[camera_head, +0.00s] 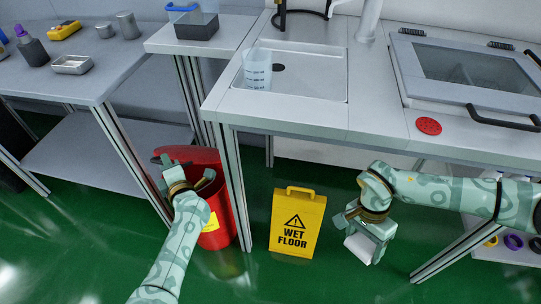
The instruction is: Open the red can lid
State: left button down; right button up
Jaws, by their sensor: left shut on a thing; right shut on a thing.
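The red can (222,225) stands on the green floor between the left table and the sink bench. It has a yellow label on its front. Its red lid (200,155) is tilted up at the back, with a dark opening showing below it. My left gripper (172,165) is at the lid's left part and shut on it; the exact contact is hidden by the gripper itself. My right gripper (358,232) is shut on a white block-like thing (359,249), held low in front of the sink bench, away from the can.
A yellow wet floor sign (298,223) stands on the floor right of the can. Table legs flank the can closely. A measuring beaker (257,70) stands in the sink (315,82). A red disc (429,126) lies on the bench. Open green floor lies in front.

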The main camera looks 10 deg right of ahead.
pick_arm(q)
jog(key=shift+w+d+r, duration=0.2)
jog(key=shift+w+r, duration=0.15)
jog(key=shift+r, duration=0.1)
pick_arm(e)
jog(key=shift+r, duration=0.2)
pick_arm(q)
jog(key=c, duration=1.5)
grip_release()
jog(key=shift+s, duration=0.1)
pick_arm(e)
jog(key=shift+r, duration=0.1)
